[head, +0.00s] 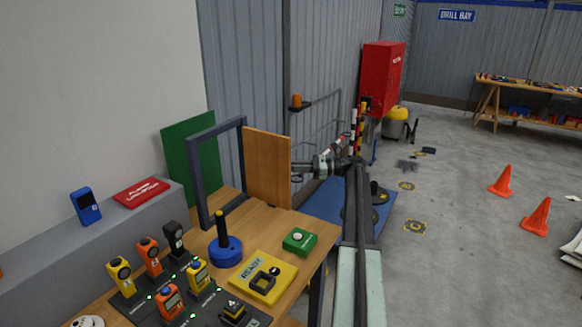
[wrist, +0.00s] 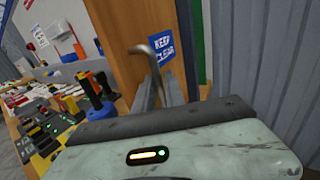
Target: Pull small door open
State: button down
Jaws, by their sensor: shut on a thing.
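The small wooden door (head: 267,168) hangs on a dark upright frame (head: 204,180) at the back of the wooden table. It stands swung out to the right, and the frame's opening is uncovered. My gripper (head: 297,170) is at the door's right edge. In the wrist view the door (wrist: 128,35) fills the upper middle, with a blue "KEEP CLEAR" sign (wrist: 162,48) on it. A bent metal handle (wrist: 146,50) sticks out from the door, and my gripper (wrist: 166,88) is shut on it. The exact grip is partly hidden.
The table (head: 302,222) holds a blue base with a black stick (head: 225,250), a green button box (head: 299,241), a yellow READY plate (head: 279,283) and several small gauges. A green panel (head: 190,145) stands behind the frame. Corrugated wall is close behind; open floor with cones (head: 536,217) lies right.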

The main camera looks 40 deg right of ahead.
jog(key=shift+w+d+r, duration=0.15)
jog(key=shift+w+d, duration=0.15)
jog(key=shift+d, duration=0.05)
jog(key=c, duration=1.5)
grip_release()
jog(key=shift+w, duration=0.1)
jog(key=shift+f, duration=0.2)
jog(key=v, duration=0.7)
jog(key=shift+s+d, duration=0.25)
jog(key=shift+s, duration=0.05)
